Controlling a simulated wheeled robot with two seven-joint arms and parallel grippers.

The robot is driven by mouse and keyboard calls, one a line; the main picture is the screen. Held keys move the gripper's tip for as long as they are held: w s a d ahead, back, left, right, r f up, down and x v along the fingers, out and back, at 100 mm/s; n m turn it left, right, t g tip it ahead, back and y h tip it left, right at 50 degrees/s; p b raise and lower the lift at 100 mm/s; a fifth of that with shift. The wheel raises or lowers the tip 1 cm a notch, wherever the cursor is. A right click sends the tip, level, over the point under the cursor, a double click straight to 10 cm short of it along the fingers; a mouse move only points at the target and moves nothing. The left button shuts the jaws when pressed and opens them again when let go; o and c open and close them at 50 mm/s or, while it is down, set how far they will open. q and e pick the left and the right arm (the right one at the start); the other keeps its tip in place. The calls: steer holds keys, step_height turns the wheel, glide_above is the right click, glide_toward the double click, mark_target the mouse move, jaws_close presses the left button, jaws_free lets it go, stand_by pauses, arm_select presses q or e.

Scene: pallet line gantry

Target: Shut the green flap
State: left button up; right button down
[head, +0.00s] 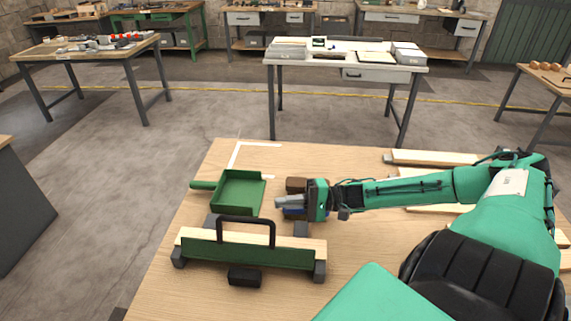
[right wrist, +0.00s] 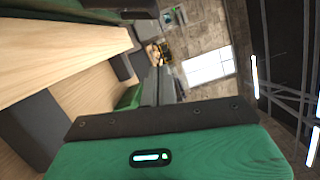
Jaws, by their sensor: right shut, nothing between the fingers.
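The green flap (head: 245,253) is a long dark green panel along the front of a pale wooden board (head: 311,244), with a black arched handle (head: 246,219) rising above it. I cannot tell its exact angle. Dark blocks (head: 320,271) stand at its two ends. My right gripper (head: 279,202) is shut and empty, beyond the flap and right of the handle, pointing left and apart from both. Its grey fingers also show in the right wrist view (right wrist: 156,84). My left gripper is not in view.
A green scoop-like tray (head: 238,190) with a handle to the left lies beyond the flap, just left of my right fingertips. Wooden planks (head: 432,158) lie at right. The near-left tabletop is clear.

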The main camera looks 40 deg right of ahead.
steer(key=a+p, duration=0.1)
steer(key=a, duration=0.1)
steer(key=w+a+p, duration=0.1)
steer(key=a, duration=0.2)
steer(key=w+a+r+p, duration=0.1)
steer(key=a, duration=0.2)
steer(key=shift+w+a, duration=0.2)
steer(key=shift+w, duration=0.05)
steer(key=shift+s+a, duration=0.25)
steer(key=shift+a, duration=0.05)
